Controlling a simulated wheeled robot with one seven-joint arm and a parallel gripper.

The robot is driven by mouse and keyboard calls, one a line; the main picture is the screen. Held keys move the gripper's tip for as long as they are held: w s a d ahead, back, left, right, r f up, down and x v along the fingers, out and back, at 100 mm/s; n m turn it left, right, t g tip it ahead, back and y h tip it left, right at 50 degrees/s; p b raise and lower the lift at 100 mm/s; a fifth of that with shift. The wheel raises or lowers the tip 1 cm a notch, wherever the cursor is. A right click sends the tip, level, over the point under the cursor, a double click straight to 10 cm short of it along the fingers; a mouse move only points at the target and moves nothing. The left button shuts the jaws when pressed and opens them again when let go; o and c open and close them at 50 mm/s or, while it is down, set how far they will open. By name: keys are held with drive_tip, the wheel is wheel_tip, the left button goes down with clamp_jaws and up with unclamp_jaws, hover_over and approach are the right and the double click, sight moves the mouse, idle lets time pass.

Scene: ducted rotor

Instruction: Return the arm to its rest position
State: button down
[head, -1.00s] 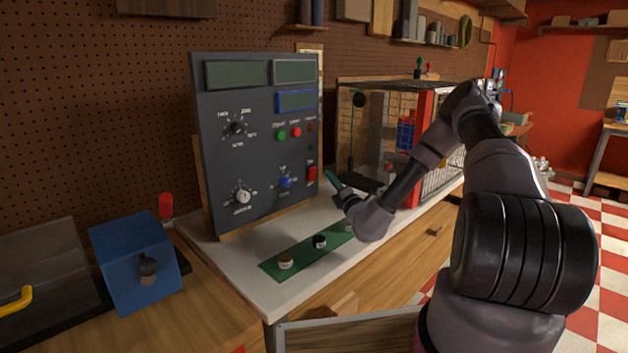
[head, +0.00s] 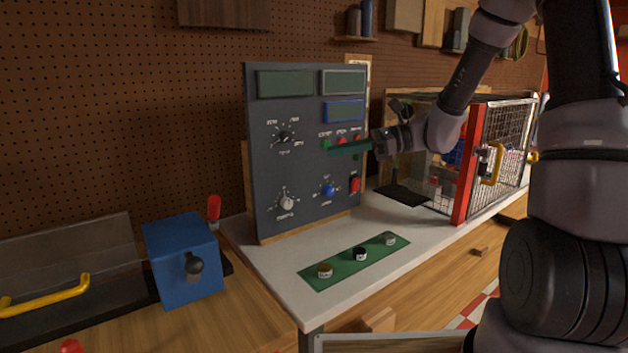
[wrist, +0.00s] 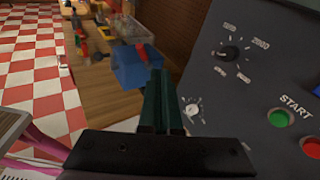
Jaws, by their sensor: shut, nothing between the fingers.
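My gripper (head: 350,147) is raised in front of the upright dark control panel (head: 262,190) in the head view. Its green fingers are together and hold nothing. They cover part of the row of start and stop buttons from the head camera. In the wrist view the shut fingers (wrist: 162,102) stand upright in the middle, beside the panel face (wrist: 255,85). The green START button (wrist: 279,118) and a red button (wrist: 312,147) show to their right. Whether the fingers touch the panel cannot be told. My arm comes in from the right side of the head view.
A green strip (head: 340,262) with three small round pieces lies on the white worktop (head: 290,285). A blue box (head: 180,258) with a black knob stands at left. A mesh-and-clear cage (head: 505,140) with a red post stands at right. An open drawer (head: 390,342) juts out below.

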drive_tip(key=s+d+r+n+t+h, duration=0.3)
drive_tip(key=s+d+r+n+h, duration=0.2)
drive_tip(key=s+d+n+h, duration=0.1)
drive_tip(key=s+d+r+n+t+h, duration=0.4)
drive_tip(key=s+d+r+n+h, duration=0.1)
drive_tip(key=s+d, duration=0.5)
drive_tip(key=d+n+h, duration=0.1)
drive_tip(key=d+h, duration=0.1)
drive_tip(key=shift+d+h, duration=0.35)
drive_tip(key=shift+h, duration=0.05)
drive_tip(key=shift+r, duration=0.1)
